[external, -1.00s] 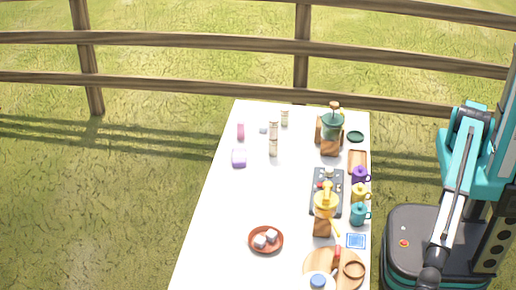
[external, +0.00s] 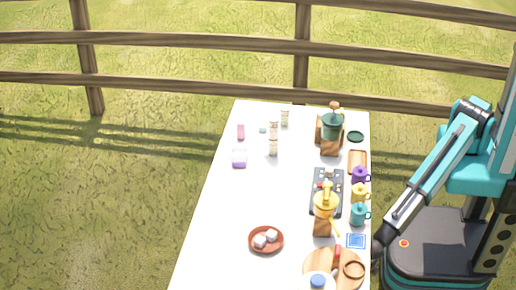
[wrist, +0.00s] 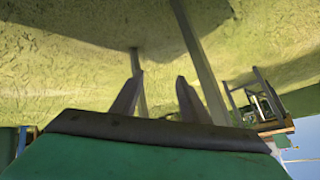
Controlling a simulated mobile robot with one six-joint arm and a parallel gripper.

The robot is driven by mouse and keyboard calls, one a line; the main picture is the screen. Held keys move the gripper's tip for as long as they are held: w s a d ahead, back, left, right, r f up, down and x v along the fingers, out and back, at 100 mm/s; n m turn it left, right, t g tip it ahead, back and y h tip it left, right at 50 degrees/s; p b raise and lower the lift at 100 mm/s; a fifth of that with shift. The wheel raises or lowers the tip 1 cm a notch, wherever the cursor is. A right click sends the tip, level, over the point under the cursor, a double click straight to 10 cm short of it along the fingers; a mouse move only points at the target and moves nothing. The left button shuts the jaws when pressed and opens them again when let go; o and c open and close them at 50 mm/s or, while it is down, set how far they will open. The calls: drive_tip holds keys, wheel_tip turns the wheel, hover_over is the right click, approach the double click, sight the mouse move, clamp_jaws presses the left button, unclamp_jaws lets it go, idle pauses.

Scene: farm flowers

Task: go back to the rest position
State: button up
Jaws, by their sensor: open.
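My gripper (wrist: 158,82) shows in the wrist view with its two fingers apart and nothing between them. Grass lies beyond the fingers, and that view looks upside down. In the external view, my arm reaches down and left from the column, and its dark lower end is beside the right edge of the white table (external: 215,215). The fingers cannot be made out there.
On the table stand a green-lidded jar (external: 331,133), a yellow-topped grinder (external: 324,212), purple (external: 360,176), yellow (external: 359,194) and teal mugs (external: 359,214), a brown bowl (external: 252,242) and a round wooden board (external: 318,266). A wooden fence (external: 200,84) runs behind.

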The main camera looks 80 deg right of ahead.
drive_tip(key=s+d+f+m+g+h+p, duration=0.1)
drive_tip(key=d+f+h, duration=0.1)
drive_tip(key=d, duration=0.9)
drive_tip(key=s+d+f+m+g+h+p, duration=0.1)
drive_tip(key=d+f+g+h+p, duration=0.15)
drive_tip(key=d, duration=0.85)
drive_tip(key=s+d+f+m+g+h, duration=0.1)
drive_tip(key=d+f, duration=0.2)
drive_tip(key=d, duration=0.8)
drive_tip(key=s+d+r+m+g+h+p, duration=0.1)
drive_tip(key=s+d+r+g+p, duration=0.2)
drive_tip(key=s+d, duration=0.6)
drive_tip(key=s+d+r+m+g+p, duration=0.1)
drive_tip(key=s+d+r+g+p, duration=0.1)
drive_tip(key=s+d, duration=0.8)
drive_tip(key=d+r+g, duration=0.1)
drive_tip(key=d+r, duration=0.1)
drive_tip(key=d, duration=0.3)
drive_tip(key=shift+s+d+r+h+p, duration=0.15)
drive_tip(key=shift+s+d+h+p, duration=0.05)
drive_tip(key=shift+d+h+p, duration=0.2)
